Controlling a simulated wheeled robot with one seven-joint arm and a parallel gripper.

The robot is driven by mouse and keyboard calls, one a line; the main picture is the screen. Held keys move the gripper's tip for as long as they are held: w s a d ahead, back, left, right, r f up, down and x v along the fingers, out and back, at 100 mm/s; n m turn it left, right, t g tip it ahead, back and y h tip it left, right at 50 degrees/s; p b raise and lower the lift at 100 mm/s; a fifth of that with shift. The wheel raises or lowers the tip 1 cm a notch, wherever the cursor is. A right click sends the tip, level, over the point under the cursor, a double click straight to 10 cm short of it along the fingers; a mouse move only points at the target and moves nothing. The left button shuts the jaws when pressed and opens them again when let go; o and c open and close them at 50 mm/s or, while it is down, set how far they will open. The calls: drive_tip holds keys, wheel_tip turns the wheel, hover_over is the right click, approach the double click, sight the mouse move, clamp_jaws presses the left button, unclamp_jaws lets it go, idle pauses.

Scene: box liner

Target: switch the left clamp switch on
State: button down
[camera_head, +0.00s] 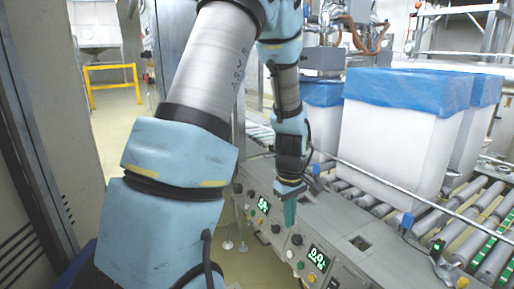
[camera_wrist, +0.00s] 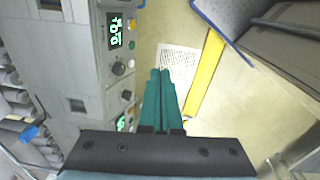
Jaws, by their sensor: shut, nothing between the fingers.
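My gripper (camera_head: 290,212) is shut and empty, its green fingers together and pointing down in front of the grey control panel (camera_head: 345,262). In the head view the fingers are between the left lit display (camera_head: 263,204) and the right lit display (camera_head: 318,258). In the wrist view the gripper (camera_wrist: 160,72) is right of a black knob (camera_wrist: 118,68), with a gap. I cannot read the labels or tell which knob is the left clamp switch.
White boxes with blue liners (camera_head: 400,125) stand on a roller conveyor (camera_head: 480,215) behind the panel. A metal rail (camera_head: 385,184) runs along the conveyor. In the wrist view, floor with a yellow bar (camera_wrist: 205,72) and a printed sheet (camera_wrist: 178,62) lies beyond the fingers.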

drive_tip(key=s+a+r+m+p, duration=0.1)
drive_tip(key=s+a+r+m, duration=0.1)
drive_tip(key=a+r, duration=0.2)
drive_tip(key=s+a+r+m+p, duration=0.1)
drive_tip(key=s+a+r+m, duration=0.1)
drive_tip(key=a, duration=0.4)
drive_tip(key=s+a+r+m+t, duration=0.1)
drive_tip(key=s+a+r+m, duration=0.2)
drive_tip(key=a+r, duration=0.3)
drive_tip(key=shift+m+p, duration=0.3)
drive_tip(key=shift+p, duration=0.1)
drive_tip(key=shift+w+a, duration=0.1)
